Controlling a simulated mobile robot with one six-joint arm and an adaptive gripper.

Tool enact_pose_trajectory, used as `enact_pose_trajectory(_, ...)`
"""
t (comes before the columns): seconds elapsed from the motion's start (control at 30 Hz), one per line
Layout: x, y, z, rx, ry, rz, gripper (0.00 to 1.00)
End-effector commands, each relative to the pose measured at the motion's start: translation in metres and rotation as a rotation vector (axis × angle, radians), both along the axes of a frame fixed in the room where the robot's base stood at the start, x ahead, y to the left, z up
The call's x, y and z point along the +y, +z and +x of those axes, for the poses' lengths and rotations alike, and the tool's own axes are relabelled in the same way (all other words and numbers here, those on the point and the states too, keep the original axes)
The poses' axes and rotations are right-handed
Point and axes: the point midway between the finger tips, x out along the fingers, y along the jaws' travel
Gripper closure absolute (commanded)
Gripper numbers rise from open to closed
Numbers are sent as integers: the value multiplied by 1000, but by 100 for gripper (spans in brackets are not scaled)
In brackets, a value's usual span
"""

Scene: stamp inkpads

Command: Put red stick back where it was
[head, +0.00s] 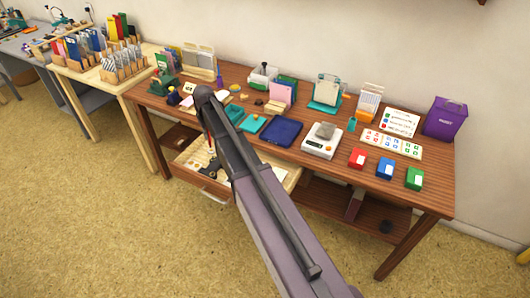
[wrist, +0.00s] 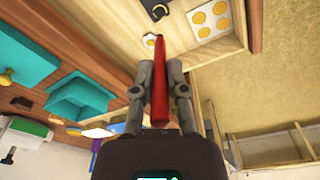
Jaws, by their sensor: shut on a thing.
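The red stick (wrist: 160,90) is held between the two fingers of my gripper (wrist: 160,72) in the wrist view. Its far tip reaches past the fingertips, over the open wooden drawer (wrist: 195,55). In the head view my gripper (head: 210,140) hangs at the front edge of the desk, above the left part of the pulled-out drawer (head: 215,187). Only a small bit of red shows there; my arm hides the rest. I cannot tell whether the stick touches anything below.
The drawer holds a white sheet with yellow discs (wrist: 209,18) and a black item (wrist: 155,8). A teal tray (wrist: 78,98) lies on the desk beside my gripper. A dark blue pad (head: 282,132) and a white scale (head: 322,142) stand to the right in the head view.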

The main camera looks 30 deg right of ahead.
Motion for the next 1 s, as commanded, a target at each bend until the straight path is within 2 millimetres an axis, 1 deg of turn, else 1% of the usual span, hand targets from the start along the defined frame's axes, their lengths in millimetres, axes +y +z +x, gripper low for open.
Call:
enact_pose_trajectory(0.17, 0, 14, 0, 0, 0, 0, 100)
enact_pose_trajectory(0.6, 0, 71, 0, 0, 0, 0, 100)
enact_pose_trajectory(0.8, 0, 82, 0, 0, 0, 0, 100)
enact_pose_trajectory(1.0, 0, 82, 0, 0, 0, 0, 100)
